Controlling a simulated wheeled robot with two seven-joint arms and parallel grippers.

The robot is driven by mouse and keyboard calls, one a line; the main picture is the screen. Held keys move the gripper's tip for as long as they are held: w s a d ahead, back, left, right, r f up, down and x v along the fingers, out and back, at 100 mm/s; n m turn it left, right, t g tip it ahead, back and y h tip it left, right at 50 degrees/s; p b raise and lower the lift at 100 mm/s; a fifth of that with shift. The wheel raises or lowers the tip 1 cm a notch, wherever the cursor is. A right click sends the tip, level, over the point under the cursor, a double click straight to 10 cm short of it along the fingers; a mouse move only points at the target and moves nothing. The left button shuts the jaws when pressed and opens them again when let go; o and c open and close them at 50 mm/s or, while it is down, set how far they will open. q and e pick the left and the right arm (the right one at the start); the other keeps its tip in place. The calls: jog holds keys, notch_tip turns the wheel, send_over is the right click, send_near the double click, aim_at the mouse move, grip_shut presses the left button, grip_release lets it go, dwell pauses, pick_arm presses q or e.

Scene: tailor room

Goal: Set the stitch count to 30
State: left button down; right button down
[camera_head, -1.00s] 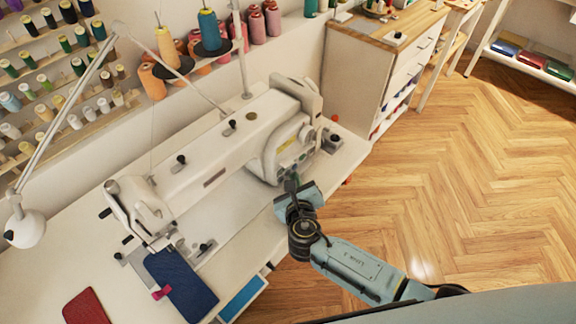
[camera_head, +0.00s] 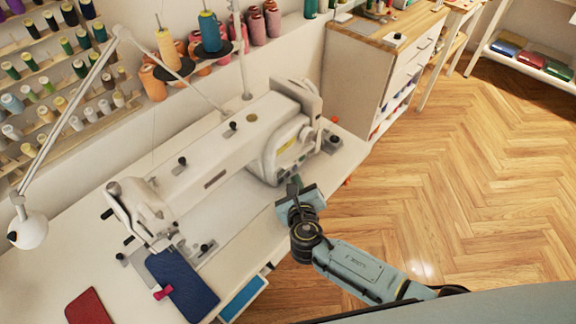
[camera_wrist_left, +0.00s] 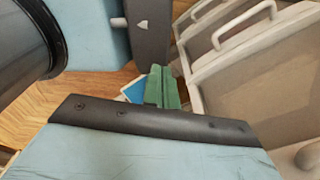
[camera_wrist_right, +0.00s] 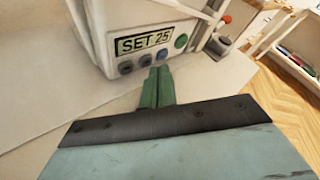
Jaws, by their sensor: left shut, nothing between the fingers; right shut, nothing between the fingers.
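The white sewing machine (camera_head: 215,150) stands on the white table. In the right wrist view its panel display (camera_wrist_right: 145,40) reads "SET 25". Below it are a dark left button (camera_wrist_right: 126,67), a blue middle button (camera_wrist_right: 145,61) and a blue right button (camera_wrist_right: 162,54); a green button (camera_wrist_right: 181,41) sits farther right. My right gripper (camera_wrist_right: 158,72) is shut and empty, its green tips just below the middle and right buttons; contact cannot be told. It also shows in the head view (camera_head: 294,184). My left gripper (camera_wrist_left: 164,72) is shut and empty, away from the machine.
Blue fabric (camera_head: 182,284) lies under the needle end, and red fabric (camera_head: 88,307) lies at the front left. A lamp (camera_head: 28,230) stands at left. A drawer cabinet (camera_head: 365,75) is behind the machine. Open wooden floor (camera_head: 460,180) lies to the right.

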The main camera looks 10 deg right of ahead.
jog(key=shift+s+d, duration=0.1)
jog(key=shift+s, duration=0.05)
jog(key=shift+s+d+p, duration=0.55)
jog(key=shift+s+d, duration=0.2)
jog(key=shift+s, duration=0.2)
jog(key=shift+s+d+p, duration=0.5)
jog(key=shift+s+d, duration=0.2)
jog(key=shift+s, duration=0.2)
jog(key=shift+s+d, duration=0.4)
jog(key=shift+s, duration=0.1)
dwell(1.1)
